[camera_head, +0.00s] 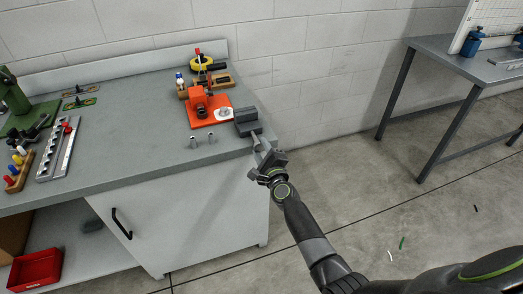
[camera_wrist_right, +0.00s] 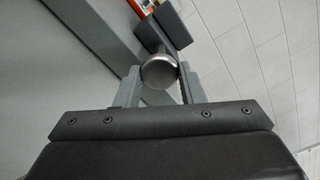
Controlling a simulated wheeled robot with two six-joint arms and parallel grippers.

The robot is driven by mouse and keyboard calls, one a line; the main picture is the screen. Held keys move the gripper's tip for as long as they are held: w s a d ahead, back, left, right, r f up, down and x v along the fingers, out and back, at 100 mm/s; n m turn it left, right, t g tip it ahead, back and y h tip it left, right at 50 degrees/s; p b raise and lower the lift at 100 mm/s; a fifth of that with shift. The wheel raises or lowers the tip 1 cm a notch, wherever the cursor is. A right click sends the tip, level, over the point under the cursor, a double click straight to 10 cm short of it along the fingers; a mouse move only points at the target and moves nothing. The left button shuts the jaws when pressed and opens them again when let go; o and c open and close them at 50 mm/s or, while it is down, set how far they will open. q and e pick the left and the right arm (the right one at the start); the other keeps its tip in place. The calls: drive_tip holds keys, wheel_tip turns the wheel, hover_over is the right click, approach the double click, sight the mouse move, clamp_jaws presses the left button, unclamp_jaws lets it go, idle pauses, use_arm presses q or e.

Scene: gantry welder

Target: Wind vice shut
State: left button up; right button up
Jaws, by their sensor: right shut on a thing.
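The grey vice (camera_head: 246,121) stands at the front right corner of the workbench. Its screw runs out past the bench edge toward my right gripper (camera_head: 264,160). In the right wrist view the vice (camera_wrist_right: 172,24) is at the top, with a round metal knob or bar end (camera_wrist_right: 159,72) below it. The right gripper (camera_wrist_right: 160,90) is shut on this round metal part of the vice handle, one finger on each side. How far the vice jaws stand apart is too small to tell. My left gripper is not in view.
The workbench (camera_head: 150,130) holds an orange device (camera_head: 203,107), a white round piece (camera_head: 225,114), two small metal posts, a slotted rail (camera_head: 58,150) and a green machine (camera_head: 18,108). A red bin (camera_head: 36,270) sits below at left. Open floor lies right, before a second table (camera_head: 455,68).

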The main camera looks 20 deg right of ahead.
drive_tip(key=shift+f+m, duration=0.1)
drive_tip(key=shift+m, duration=0.5)
drive_tip(key=o, duration=1)
drive_tip(key=s, duration=1.7)
drive_tip(key=shift+s+d, duration=0.2)
drive_tip(key=shift+d, duration=0.1)
